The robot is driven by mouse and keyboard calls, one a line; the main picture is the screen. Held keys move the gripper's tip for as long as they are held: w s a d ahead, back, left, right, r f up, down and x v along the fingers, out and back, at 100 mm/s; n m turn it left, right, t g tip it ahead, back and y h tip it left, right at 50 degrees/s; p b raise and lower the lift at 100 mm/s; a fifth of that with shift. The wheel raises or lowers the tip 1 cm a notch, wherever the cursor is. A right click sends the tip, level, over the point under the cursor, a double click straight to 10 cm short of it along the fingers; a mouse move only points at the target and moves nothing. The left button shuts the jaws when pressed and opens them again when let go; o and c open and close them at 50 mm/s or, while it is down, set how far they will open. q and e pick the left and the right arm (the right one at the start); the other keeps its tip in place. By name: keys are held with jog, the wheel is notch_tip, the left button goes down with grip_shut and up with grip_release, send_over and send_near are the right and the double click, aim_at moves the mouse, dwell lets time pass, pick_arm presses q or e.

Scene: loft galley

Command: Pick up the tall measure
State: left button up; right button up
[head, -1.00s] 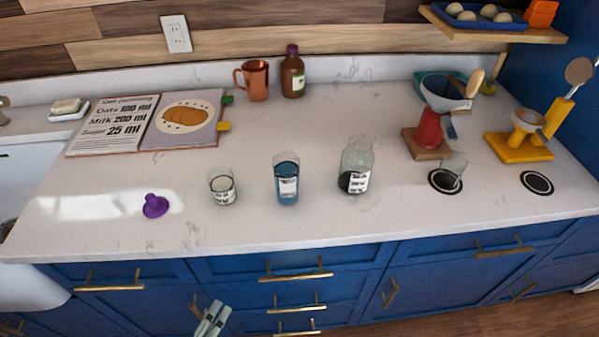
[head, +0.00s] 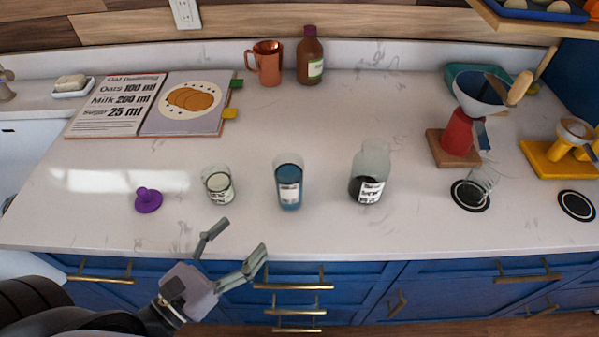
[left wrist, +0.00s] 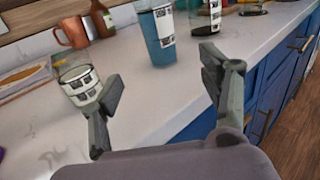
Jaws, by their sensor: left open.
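The tall measure appears to be the tall clear glass with blue contents and a white label (head: 289,188), upright near the counter's front. In the left wrist view the blue glass (left wrist: 160,38) stands ahead of the fingers, near the top edge. My left gripper (head: 238,243) is open and empty at the counter's front edge, below and left of the blue glass and apart from it. Its two spread fingers (left wrist: 162,82) show in the left wrist view. My right gripper is not in view.
A short glass (head: 218,188) stands left of the blue one, close to the left finger in the wrist view. A jar with dark contents (head: 369,178) stands to its right. A purple object (head: 148,200) lies further left.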

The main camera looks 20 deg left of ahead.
aim_at(280, 196)
pick_arm(q)
jog(key=shift+w+d+r+p, duration=0.25)
jog(key=shift+w+r+p, duration=0.2)
jog(key=shift+w+p, duration=0.3)
jog(key=p+x, duration=0.3)
jog(key=x, duration=0.4)
jog(key=shift+w+f, duration=0.2)
jog(key=shift+w+d+f, duration=0.1)
jog(key=shift+w+d, duration=0.05)
jog(key=shift+w, duration=0.3)
jog(key=p+x, duration=0.2)
jog(key=x, duration=0.1)
jog(key=p+x, duration=0.1)
jog(key=shift+w+d+r, duration=0.15)
jog(key=shift+w+r, duration=0.15)
jog(key=shift+w+d+f, duration=0.15)
jog(key=shift+w+f, duration=0.05)
jog(key=shift+w, duration=0.15)
jog(key=shift+c, duration=0.6)
jog(key=c, duration=1.4)
jog(key=shift+o, duration=0.2)
jog(key=shift+r, duration=0.25)
